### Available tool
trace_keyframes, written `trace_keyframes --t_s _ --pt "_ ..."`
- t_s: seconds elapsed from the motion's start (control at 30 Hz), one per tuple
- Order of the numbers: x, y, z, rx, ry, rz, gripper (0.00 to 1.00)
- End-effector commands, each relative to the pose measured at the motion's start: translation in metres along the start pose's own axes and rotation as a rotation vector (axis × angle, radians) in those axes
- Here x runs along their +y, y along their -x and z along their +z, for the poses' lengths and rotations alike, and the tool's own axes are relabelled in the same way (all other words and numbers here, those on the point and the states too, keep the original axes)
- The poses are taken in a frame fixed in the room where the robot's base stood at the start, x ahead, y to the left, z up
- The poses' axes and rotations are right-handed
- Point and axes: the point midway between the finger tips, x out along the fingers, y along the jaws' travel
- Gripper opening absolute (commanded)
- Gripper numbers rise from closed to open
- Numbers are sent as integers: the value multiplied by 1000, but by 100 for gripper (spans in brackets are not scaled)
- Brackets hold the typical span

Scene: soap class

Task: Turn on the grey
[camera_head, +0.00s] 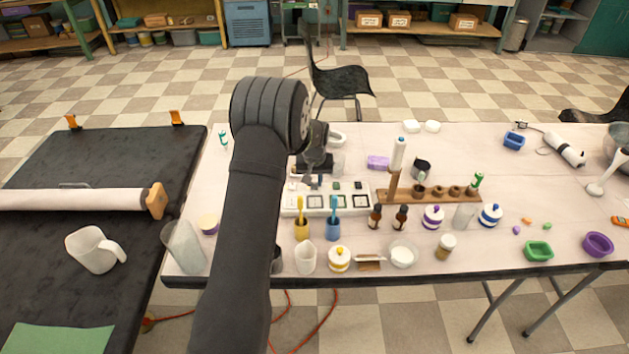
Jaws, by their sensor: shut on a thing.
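A long white panel (325,212) with several small square switches lies near the middle of the pale table. One square in its back row looks green (337,186); the front row has dark-framed squares (361,202). I cannot pick out a grey switch for certain. My gripper (313,181) points down at the back row of the panel, left of the green square. Its fingertips are small and dark here and look shut at a switch. My gripper hides the switch under it, so its colour and position cannot be told.
A yellow cup (301,231) and a blue cup (333,229), each holding a brush, stand before the panel. A wooden rack (430,196) stands right of it. Bottles and jars line the front edge. A clear beaker (184,248) stands left of my arm.

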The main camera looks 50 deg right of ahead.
Motion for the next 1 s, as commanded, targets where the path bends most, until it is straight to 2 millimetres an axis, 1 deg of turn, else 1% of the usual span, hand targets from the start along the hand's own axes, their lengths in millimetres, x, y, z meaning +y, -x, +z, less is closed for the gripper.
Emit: trace_keyframes --t_s 0.33,0.37,0.4,0.47,0.8,0.87,0.93,1.0 --pt "0 0 0 -11 0 1 0" --pt "0 0 0 -11 0 1 22" --pt "0 0 0 -11 0 1 30" --pt "0 0 0 -11 0 1 42" --pt "0 3 0 -9 0 1 42" --pt "0 8 -1 -9 0 1 42" --pt "0 17 -1 -9 0 1 42" --pt "0 30 -2 -6 0 2 42"
